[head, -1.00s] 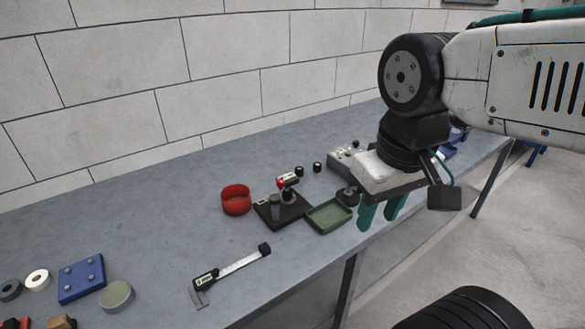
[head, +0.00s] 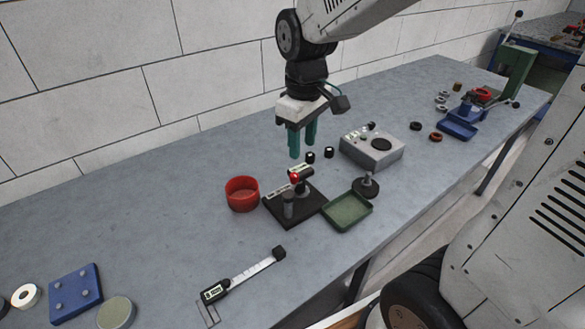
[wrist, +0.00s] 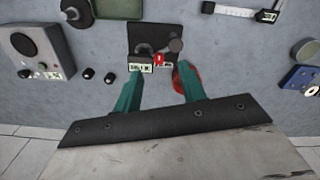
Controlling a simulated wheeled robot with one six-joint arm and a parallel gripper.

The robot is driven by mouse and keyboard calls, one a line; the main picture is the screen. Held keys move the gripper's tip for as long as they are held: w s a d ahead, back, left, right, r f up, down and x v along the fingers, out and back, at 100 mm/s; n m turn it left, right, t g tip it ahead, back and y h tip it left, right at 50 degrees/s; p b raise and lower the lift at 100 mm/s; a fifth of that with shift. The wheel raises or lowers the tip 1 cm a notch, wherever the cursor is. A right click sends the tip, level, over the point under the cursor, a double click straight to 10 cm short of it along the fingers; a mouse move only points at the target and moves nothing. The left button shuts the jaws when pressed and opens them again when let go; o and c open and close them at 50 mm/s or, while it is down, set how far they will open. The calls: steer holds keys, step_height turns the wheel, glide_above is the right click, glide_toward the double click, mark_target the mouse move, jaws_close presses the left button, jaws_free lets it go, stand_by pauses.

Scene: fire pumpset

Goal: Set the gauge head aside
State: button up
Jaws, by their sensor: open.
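The gauge head (head: 301,172), a small dark unit with a pale display and a red button, sits on a black stand (head: 309,205) with a post and a short cylinder. In the wrist view the gauge head (wrist: 141,67) appears between and just beyond my fingertips, partly beside the left finger. My gripper (head: 303,148) is open and empty, fingers pointing down, above and slightly behind the gauge head. The teal fingers of my gripper also show in the wrist view (wrist: 160,72), spread apart. I see no contact with the gauge head.
A red round bowl (head: 242,194) stands left of the stand; a green tray (head: 347,211) lies right of it. A grey box (head: 372,150) and small black knobs (head: 329,152) are nearby. A caliper (head: 243,275) lies in front.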

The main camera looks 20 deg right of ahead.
mark_target(293, 174)
steer(key=w+f, duration=0.1)
steer(key=w+f+n, duration=0.1)
steer(key=shift+w+a, duration=0.35)
steer(key=shift+w+f, duration=0.2)
steer(key=shift+f, duration=0.2)
step_height(293, 174, down, 8)
steer(key=shift+r, duration=0.25)
jaws_close()
